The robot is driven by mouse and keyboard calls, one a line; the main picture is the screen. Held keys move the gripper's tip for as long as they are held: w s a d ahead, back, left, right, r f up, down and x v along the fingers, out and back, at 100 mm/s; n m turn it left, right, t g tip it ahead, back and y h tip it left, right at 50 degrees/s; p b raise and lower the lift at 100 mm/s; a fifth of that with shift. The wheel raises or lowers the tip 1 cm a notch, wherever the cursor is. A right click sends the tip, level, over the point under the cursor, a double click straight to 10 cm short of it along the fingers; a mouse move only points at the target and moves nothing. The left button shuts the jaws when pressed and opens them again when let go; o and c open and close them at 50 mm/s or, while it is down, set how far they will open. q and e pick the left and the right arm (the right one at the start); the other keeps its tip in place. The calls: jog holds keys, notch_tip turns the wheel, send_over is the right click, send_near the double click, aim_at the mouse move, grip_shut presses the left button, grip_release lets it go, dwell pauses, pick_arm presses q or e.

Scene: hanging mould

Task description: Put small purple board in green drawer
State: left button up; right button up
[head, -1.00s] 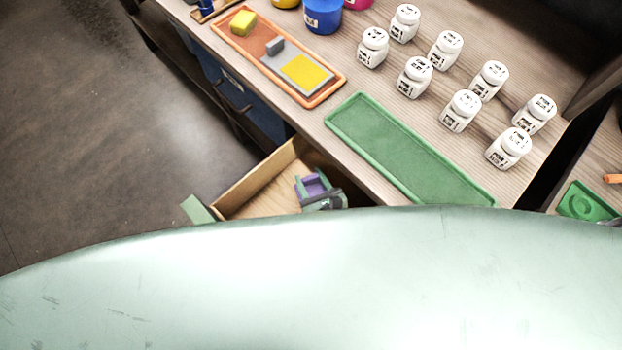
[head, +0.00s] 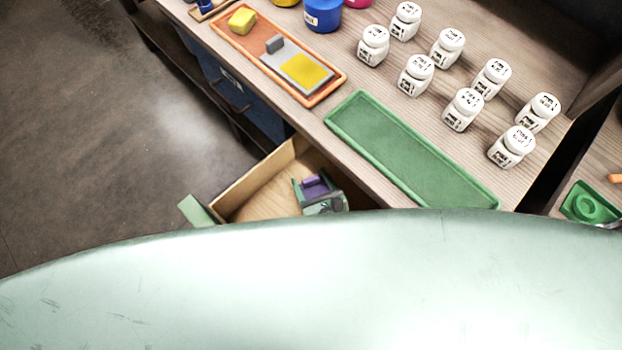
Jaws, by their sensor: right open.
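The green drawer (head: 262,187) stands pulled out below the counter, with a pale wood inside and a green front; its near part is hidden by a large pale green surface. The small purple board (head: 314,187) shows inside the drawer outline, partly hidden by my right gripper (head: 312,187). My right gripper is open, with its fingers around or beside the board. I cannot tell whether the board touches the drawer floor. My left gripper is not in view.
A green tray (head: 410,150) lies empty on the counter above the drawer. Several white bottles (head: 463,109) stand at the right. The drawer's left part is clear.

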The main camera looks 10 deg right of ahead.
jog(key=v, duration=1.2)
jog(key=shift+r+p, duration=0.2)
jog(key=shift+p, duration=0.1)
